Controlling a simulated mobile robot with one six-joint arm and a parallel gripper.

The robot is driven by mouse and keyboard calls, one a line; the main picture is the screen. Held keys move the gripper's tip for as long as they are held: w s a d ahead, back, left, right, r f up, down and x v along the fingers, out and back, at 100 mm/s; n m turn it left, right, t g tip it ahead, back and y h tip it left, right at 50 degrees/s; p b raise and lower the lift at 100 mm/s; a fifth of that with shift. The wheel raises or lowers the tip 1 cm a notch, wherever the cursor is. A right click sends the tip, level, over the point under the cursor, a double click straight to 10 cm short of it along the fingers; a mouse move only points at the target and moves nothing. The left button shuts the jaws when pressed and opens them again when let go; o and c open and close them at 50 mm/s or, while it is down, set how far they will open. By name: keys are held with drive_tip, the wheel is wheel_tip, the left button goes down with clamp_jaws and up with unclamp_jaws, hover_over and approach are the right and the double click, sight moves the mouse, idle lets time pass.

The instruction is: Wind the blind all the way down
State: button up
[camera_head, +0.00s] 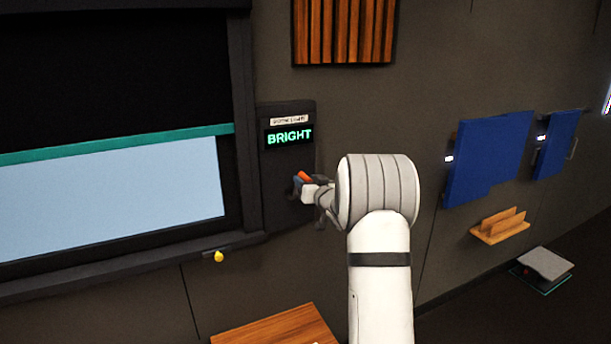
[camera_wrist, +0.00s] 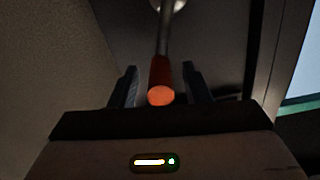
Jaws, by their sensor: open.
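The blind (camera_head: 100,70) is a dark sheet with a teal bottom bar (camera_head: 120,143), partway down a framed window (camera_head: 120,195). Pale blue pane shows below the bar. A dark control panel (camera_head: 275,190) beside the window has a screen (camera_head: 289,136) reading "BRIGHT". An orange-tipped handle (camera_head: 305,177) on a metal rod stands out from the panel. My gripper (camera_head: 306,190) is at the panel. In the wrist view the orange handle (camera_wrist: 161,90) lies between the two open fingers (camera_wrist: 160,88), with gaps on both sides. The handle's base is partly hidden.
A yellow knob (camera_head: 218,257) hangs below the window sill. A wooden surface (camera_head: 275,328) is below the panel. Slatted wood (camera_head: 345,32) is above it. Blue boards (camera_head: 490,155) and a small wooden shelf (camera_head: 500,226) are on the wall to the right.

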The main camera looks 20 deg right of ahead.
drive_tip(key=shift+w, duration=1.05)
clamp_jaws()
